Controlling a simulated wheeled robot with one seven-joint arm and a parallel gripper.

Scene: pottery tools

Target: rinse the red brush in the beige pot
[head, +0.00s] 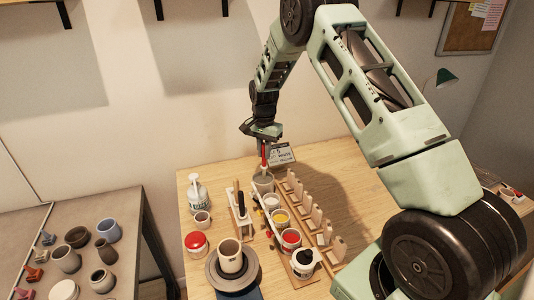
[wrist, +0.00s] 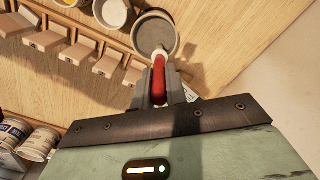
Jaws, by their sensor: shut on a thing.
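My gripper (head: 264,144) is shut on the red brush (head: 264,156), which hangs roughly upright with its head down. In the wrist view the brush's red handle (wrist: 158,76) sits between the fingers, and its pale lower part reaches over the mouth of a greyish-beige pot (head: 263,183). That pot, the farthest in the row of pots, also shows in the wrist view (wrist: 154,33), with grey contents. I cannot tell whether the bristles touch the contents. Another beige pot (head: 230,257) stands on a round wheel in front.
Beside the pot run paint pots, yellow (head: 281,216) and red (head: 291,238), and a row of pale upright blocks (head: 316,216). A tool stand (head: 240,208), a white pump bottle (head: 197,193) and a red-lidded jar (head: 196,243) are to the left. A small sign (head: 281,154) stands behind.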

